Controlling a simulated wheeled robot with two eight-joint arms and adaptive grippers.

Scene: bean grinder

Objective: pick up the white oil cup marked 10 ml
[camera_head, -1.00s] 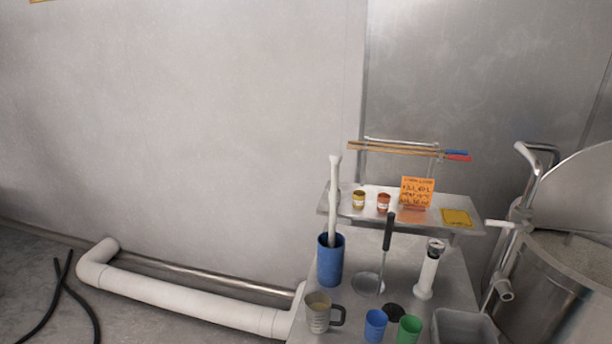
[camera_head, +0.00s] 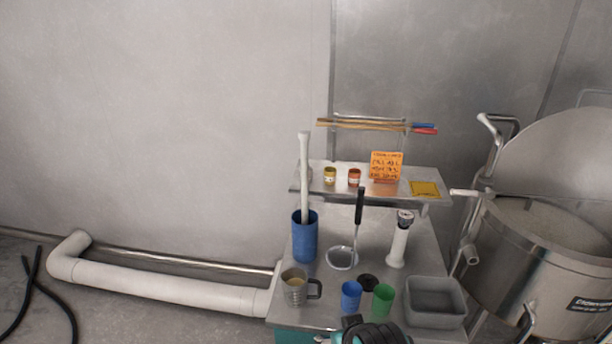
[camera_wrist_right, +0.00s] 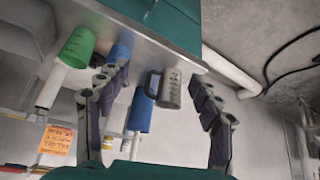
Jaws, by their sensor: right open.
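I cannot make out a white cup marked 10 ml in either view. In the head view, a blue cup (camera_head: 351,296) and a green cup (camera_head: 383,300) stand near the front of the metal cart top (camera_head: 330,285). A grey mug (camera_head: 294,287) with a dark handle stands to their left. My right gripper (camera_wrist_right: 162,70) is open and empty in the right wrist view. The grey mug (camera_wrist_right: 171,88), blue cup (camera_wrist_right: 119,54) and green cup (camera_wrist_right: 77,47) show beyond its fingers, apart from them. My left gripper is out of view.
A tall blue container (camera_head: 305,240) holding a white rod, a ladle (camera_head: 342,257), a white upright tool (camera_head: 399,243) and a grey bin (camera_head: 435,300) crowd the cart. A shelf (camera_head: 440,200) behind holds two small jars and an orange sign (camera_head: 386,166). A metal drum (camera_head: 540,250) stands right.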

